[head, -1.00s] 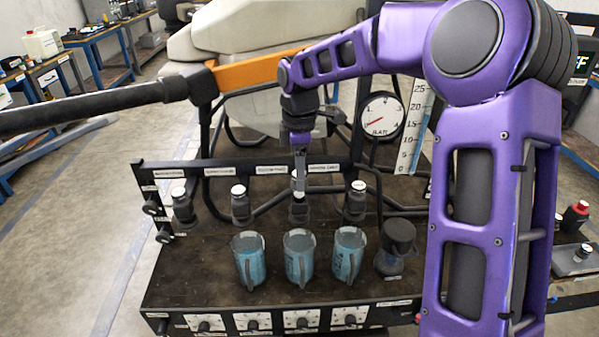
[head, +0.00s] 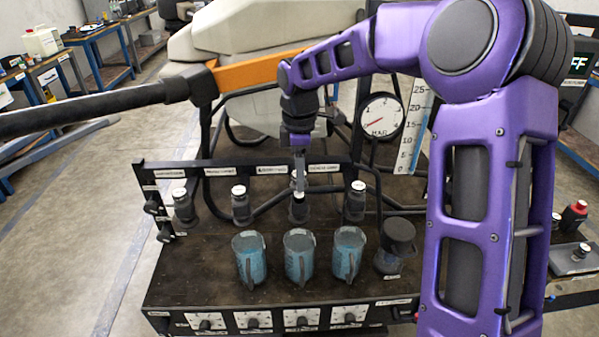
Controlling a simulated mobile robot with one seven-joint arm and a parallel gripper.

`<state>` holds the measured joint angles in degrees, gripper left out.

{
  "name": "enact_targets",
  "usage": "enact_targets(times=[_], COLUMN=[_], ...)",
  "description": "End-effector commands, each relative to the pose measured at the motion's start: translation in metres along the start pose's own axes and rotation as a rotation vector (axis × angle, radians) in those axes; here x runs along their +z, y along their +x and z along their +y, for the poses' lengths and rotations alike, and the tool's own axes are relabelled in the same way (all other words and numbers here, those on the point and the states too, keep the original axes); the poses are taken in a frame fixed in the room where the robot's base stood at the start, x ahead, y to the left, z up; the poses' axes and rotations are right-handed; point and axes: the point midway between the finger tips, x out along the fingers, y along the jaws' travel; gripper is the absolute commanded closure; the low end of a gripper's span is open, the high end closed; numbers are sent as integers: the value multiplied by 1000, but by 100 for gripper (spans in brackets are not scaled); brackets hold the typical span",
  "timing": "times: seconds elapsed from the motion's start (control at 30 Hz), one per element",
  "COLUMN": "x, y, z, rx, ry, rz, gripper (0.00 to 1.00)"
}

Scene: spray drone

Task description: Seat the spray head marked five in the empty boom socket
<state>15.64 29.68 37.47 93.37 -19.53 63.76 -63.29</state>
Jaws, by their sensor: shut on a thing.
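Several dark spray heads with pale tops stand in a row along the boom at the back of the dark bench: one at the far left (head: 183,206), one beside it (head: 241,205), and one at the right (head: 354,203). My gripper (head: 299,190) points straight down at the third place from the left. It is shut on the dark spray head there (head: 299,209), which looks upright and in line with the row. The gripper partly covers its top. Its number is too small to read, and I cannot tell whether its base is in the socket.
Blue-filled jugs (head: 299,257) and a dark-lidded container (head: 396,240) stand in front of the row. A pressure gauge (head: 380,116) and a scale (head: 414,130) rise behind at right. A red-capped bottle (head: 574,215) stands at far right. My arm hides much of the right side.

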Motion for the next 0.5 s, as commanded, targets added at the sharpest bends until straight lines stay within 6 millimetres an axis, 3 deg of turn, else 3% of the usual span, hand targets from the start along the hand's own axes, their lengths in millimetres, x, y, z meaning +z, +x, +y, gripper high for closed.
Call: enact_targets(times=[0.5], x=[0], y=[7], z=[0], rx=[0], ry=[1], rz=[0], gripper=[100])
